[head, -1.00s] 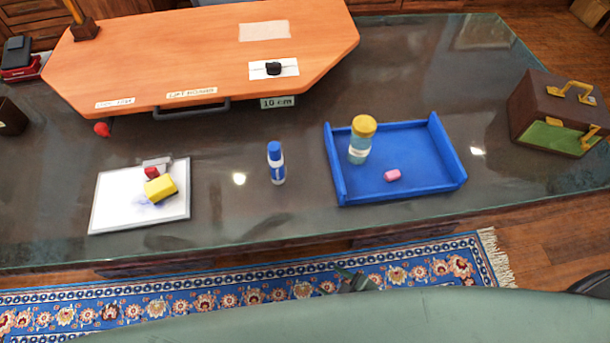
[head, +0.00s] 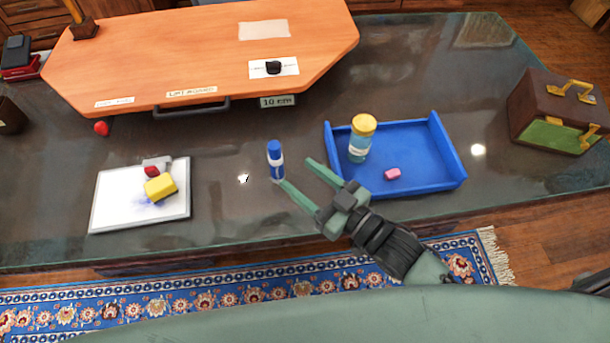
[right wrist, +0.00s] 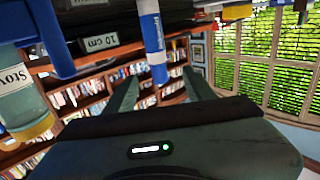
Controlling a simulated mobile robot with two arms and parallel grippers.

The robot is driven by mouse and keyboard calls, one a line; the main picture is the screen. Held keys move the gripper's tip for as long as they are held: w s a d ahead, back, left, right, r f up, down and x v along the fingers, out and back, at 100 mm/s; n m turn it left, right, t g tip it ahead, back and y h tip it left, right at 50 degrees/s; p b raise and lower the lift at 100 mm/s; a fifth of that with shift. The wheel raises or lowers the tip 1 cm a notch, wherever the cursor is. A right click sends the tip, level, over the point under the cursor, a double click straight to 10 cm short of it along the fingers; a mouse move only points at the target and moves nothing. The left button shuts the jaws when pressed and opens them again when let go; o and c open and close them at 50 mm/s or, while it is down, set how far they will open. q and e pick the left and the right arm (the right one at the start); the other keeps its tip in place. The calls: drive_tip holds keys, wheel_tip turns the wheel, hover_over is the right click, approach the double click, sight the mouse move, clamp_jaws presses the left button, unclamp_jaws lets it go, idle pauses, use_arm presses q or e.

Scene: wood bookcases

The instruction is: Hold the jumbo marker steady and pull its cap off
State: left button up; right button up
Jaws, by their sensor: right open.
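The jumbo marker (head: 277,169) stands upright on the dark glass desk, with a blue cap (head: 275,147) at the top and a white label band on its body. My right gripper (head: 294,172) is open and empty. Its fingers point toward the marker, with one fingertip close to the marker's lower part; I cannot tell whether it touches. In the right wrist view the marker (right wrist: 153,40) appears upside down, just beyond and between the two open fingers. My left gripper is not in view.
Right of the gripper is a blue tray (head: 445,150) with a yellow-lidded jar (head: 360,140) and a pink eraser (head: 392,174). A whiteboard (head: 110,205) with a yellow block (head: 160,187) lies left. An orange raised board (head: 190,60) stands behind. A brown case (head: 535,105) sits far right.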

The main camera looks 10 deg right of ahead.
sight(276, 164)
drive_tip(key=x, duration=1.2)
drive_tip(key=shift+w+d, duration=0.15)
clamp_jaws()
idle(0.6)
